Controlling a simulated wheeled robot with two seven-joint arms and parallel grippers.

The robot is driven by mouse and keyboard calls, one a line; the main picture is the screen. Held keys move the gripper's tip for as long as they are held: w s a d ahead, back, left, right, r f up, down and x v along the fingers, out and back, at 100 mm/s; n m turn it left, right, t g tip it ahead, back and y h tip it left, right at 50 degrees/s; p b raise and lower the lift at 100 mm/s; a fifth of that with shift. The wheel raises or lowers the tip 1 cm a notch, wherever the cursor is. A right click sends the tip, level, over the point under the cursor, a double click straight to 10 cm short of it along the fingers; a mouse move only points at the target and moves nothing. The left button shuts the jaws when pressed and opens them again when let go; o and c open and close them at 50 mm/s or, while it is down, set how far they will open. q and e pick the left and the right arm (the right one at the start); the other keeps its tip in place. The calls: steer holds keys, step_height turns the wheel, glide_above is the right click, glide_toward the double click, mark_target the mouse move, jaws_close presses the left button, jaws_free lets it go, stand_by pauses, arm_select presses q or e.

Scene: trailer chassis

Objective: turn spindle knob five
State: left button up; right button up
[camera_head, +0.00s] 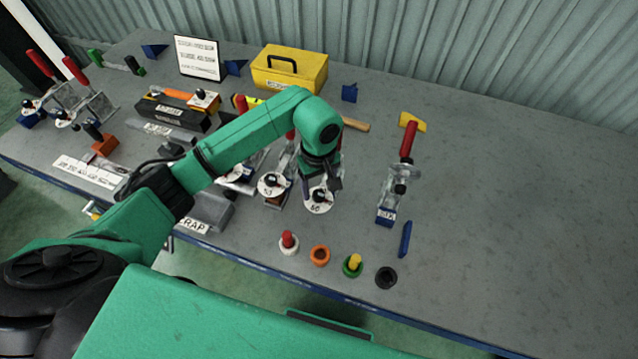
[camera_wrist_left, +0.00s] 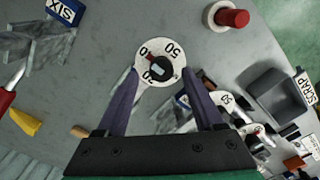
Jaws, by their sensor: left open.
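A round white dial (camera_head: 319,202) with black numbers and a dark centre knob sits below my left gripper (camera_head: 322,180). In the left wrist view the dial (camera_wrist_left: 160,52) lies between the two purple fingers of my left gripper (camera_wrist_left: 160,76), which are open on either side of it. A small red mark shows on the knob. I cannot tell whether the fingers touch the knob. My right gripper is not in view.
Another dial (camera_head: 272,184) stands just left. A red-handled clamp (camera_head: 407,150) labelled SIX is to the right. A red button (camera_head: 288,241), an orange ring (camera_head: 320,255) and a grey scrap bin (camera_head: 208,212) are nearer the front. The table's right side is clear.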

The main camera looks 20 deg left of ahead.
arm_select(q)
steer(key=shift+f, duration=0.45)
steer(key=shift+s+f, duration=0.15)
steer(key=shift+s, duration=0.1)
steer(key=c, duration=0.3)
jaws_close()
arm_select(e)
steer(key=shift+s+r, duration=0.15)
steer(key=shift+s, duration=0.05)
